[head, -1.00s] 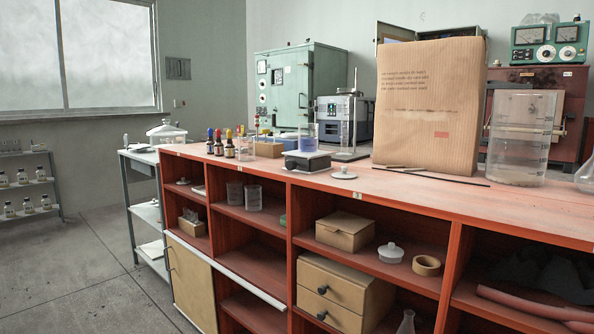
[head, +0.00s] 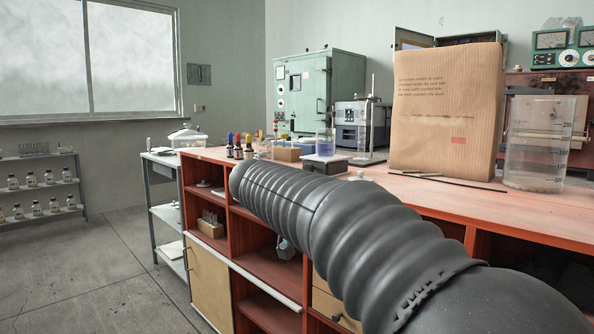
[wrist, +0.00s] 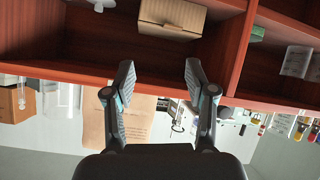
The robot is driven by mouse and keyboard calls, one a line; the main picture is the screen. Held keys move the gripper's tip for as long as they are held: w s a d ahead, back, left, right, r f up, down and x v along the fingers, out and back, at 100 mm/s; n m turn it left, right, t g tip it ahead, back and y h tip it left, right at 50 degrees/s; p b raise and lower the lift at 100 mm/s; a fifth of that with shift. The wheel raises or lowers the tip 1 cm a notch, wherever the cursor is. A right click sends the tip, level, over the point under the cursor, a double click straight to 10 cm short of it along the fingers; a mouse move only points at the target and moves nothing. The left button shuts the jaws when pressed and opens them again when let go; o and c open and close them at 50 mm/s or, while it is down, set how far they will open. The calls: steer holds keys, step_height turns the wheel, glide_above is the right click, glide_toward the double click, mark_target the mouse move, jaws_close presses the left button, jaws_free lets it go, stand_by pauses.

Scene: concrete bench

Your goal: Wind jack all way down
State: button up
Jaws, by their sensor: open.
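The lab jack (head: 325,164) stands on the red bench top, low, with a pale top plate. A beaker with blue liquid (head: 325,144) stands on it. My dark ribbed arm crosses the head view in front of the bench and covers the jack's near surroundings; I cannot make out its knob. My gripper (wrist: 158,82) is open and empty in the wrist view, which shows the scene upside down. It is in front of the bench's shelves, apart from the jack. I cannot pick out the jack clearly in the wrist view.
A tall cardboard parcel (head: 446,110), a large clear beaker (head: 538,145) and a stand (head: 368,125) are on the bench right of the jack. Dropper bottles (head: 238,148) stand left. A cardboard box (wrist: 171,16) sits in a shelf. The floor at left is clear.

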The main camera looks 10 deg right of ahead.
steer(key=w+a+r+m+t+h, duration=0.1)
steer(key=w+a+r+m+h, duration=0.2)
steer(key=w, duration=0.4)
steer(key=m+t+h, duration=0.2)
steer(key=m, duration=0.1)
glide_toward(306, 168)
steer(key=p+x, duration=0.2)
steer(key=x, duration=0.7)
steer(key=shift+w+d+f, duration=0.1)
steer(key=shift+w+d, duration=0.05)
steer(key=shift+d, duration=0.15)
jaws_close()
